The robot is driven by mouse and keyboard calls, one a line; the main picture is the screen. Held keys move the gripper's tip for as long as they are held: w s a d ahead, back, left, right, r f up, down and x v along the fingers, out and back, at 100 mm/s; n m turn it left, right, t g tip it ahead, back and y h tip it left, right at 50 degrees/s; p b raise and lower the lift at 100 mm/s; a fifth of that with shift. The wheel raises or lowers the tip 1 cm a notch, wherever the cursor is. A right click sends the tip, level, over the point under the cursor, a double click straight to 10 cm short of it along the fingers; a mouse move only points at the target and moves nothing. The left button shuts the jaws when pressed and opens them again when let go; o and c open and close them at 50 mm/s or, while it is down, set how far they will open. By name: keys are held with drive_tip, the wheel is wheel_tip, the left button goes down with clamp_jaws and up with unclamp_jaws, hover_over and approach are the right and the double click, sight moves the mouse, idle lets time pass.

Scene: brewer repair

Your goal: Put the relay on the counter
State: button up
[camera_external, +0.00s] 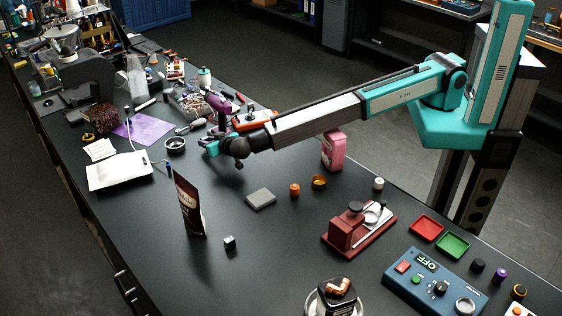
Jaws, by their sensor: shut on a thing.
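My arm reaches in from the right, and my gripper (238,163) is over the far middle part of the dark counter (290,245). The gripper is small in the picture and partly hidden by the wrist. It is shut on a small dark thing, and I cannot tell for sure whether this is the relay. A small dark cube with a pale top (229,243) stands on the counter in front of a brown pouch (188,203). I cannot tell whether this cube is a relay either.
A grey flat block (260,198), an orange jar (294,189) and a pink bag (333,150) stand near the arm. A red device (345,236), a blue control panel (436,281) and red and green trays (426,228) are at right. Tools clutter the far left.

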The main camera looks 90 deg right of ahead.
drive_tip(key=shift+f, duration=0.7)
drive_tip(key=shift+f, duration=0.15)
drive_tip(key=o, duration=0.7)
drive_tip(key=shift+o, duration=0.2)
drive_tip(key=shift+r, duration=0.2)
drive_tip(key=shift+s+a, duration=0.15)
drive_tip(key=shift+s, duration=0.05)
drive_tip(key=b+v, duration=0.5)
drive_tip(key=v, duration=0.6)
drive_tip(key=shift+s+a+r, duration=0.15)
drive_tip(key=shift+s+r, duration=0.05)
